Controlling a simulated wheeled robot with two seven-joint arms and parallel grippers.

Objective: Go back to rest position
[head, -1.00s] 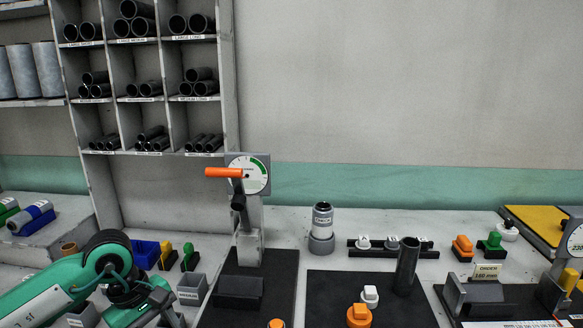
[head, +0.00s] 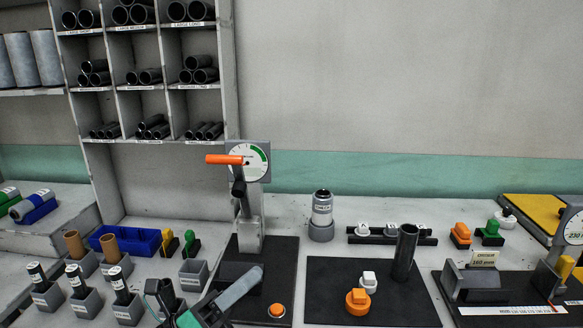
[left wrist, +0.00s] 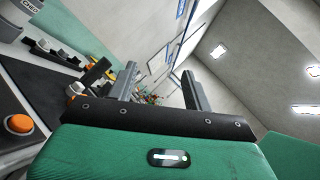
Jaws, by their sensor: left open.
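My left gripper (head: 208,282) is at the bottom left of centre in the head view, its jaws apart and nothing between them. It also shows in the left wrist view (left wrist: 159,70), with two grey fingers spread and only the room behind them. In the head view it is in front of the gauge press (head: 250,225) and near the small grey holders, partly hiding the press's black base. The rest of my left arm is mostly below the picture. My right gripper is in neither view.
Grey holders (head: 81,304) with black tools stand at left, near a blue bin (head: 130,239). The press has an orange lever (head: 224,159). A black mat (head: 330,290) bears a dark upright tube (head: 405,252) and an orange knob (head: 358,302). A tube rack (head: 165,85) stands behind.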

